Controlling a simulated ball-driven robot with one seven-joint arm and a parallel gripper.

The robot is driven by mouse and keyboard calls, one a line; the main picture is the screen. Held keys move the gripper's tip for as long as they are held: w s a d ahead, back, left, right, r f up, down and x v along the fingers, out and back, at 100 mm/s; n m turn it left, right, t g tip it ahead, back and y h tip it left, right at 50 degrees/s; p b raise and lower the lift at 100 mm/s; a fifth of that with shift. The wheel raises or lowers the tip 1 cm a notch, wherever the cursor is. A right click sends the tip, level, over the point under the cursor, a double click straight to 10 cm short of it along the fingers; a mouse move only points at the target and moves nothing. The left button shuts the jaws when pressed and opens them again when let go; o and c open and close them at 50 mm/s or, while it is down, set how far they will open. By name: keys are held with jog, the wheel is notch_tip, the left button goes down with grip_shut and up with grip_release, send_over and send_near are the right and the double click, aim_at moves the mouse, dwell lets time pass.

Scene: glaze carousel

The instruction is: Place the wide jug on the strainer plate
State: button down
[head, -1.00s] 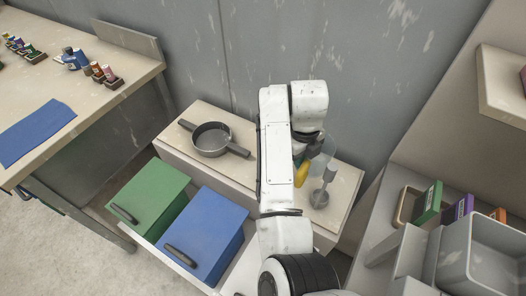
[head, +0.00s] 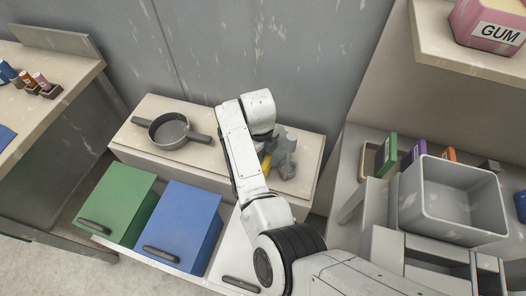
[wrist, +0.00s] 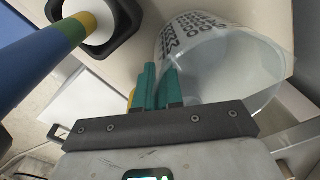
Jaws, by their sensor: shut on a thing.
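A wide clear jug (wrist: 222,62) with dark printed lettering fills the upper right of the wrist view, tilted, its open mouth facing the camera. My gripper (wrist: 160,88) has green fingers, close together and shut on the jug's wall near the rim. In the head view my gripper (head: 272,156) is over the right half of the low bench, partly hidden by my arm. The jug's outline there is too unclear to separate from the grey shapes beside the gripper. I cannot pick out the strainer plate with certainty.
A grey pan (head: 172,131) with handles stands on the low bench (head: 205,160), left of my arm. A grey bin (head: 450,200) is on the right counter; a pink GUM container (head: 488,25) sits on the shelf above.

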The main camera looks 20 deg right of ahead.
jog(key=shift+f, duration=0.1)
jog(key=c, duration=1.3)
grip_release()
jog(key=shift+o, duration=0.2)
